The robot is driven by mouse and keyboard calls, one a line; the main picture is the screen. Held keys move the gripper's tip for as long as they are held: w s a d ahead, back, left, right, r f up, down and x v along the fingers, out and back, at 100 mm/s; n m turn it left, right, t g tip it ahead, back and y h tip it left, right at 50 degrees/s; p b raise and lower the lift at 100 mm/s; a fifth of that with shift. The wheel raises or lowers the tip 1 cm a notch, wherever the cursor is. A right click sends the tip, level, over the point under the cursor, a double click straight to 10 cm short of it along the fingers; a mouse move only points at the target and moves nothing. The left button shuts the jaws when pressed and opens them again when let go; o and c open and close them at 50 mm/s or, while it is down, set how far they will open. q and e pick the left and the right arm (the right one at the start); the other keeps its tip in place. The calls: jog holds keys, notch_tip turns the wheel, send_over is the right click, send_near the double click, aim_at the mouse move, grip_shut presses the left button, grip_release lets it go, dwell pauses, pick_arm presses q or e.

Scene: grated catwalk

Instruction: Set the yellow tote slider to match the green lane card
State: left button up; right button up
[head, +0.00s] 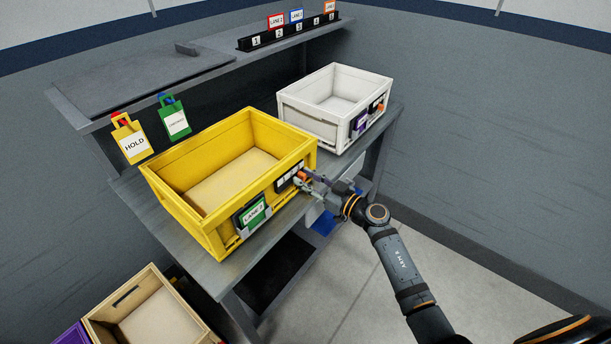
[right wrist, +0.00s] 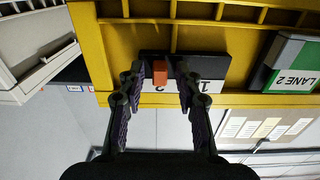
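The yellow tote (head: 183,213) stands on the bench, its front facing me. A green lane card (head: 252,214) sits in a dark holder on that front; in the right wrist view the card (right wrist: 293,65) reads LANE 2, upside down. The black slider panel (head: 284,184) is right of the card, with an orange slider knob (head: 301,176). My right gripper (head: 309,182) is at the panel's right end. In the right wrist view its open fingers (right wrist: 158,78) stand either side of the orange knob (right wrist: 159,72), with gaps. Digits 1 and 2 show; other marks are hidden. My left gripper is out of view.
A white tote (head: 310,115) with its own slider stands behind on the right. HOLD (head: 133,144) and green (head: 177,123) tags hang from the shelf edge. A numbered card rack (head: 290,33) is on the shelf. A wooden bin (head: 150,315) is lower left.

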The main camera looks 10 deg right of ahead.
aim_at(291, 180)
jog(key=c, duration=0.6)
jog(key=shift+s+a+p, duration=0.9)
jog(key=shift+a+p, duration=0.25)
jog(key=shift+a, duration=0.05)
dwell(0.5)
jog(key=o, duration=0.6)
jog(key=shift+s+d, duration=0.1)
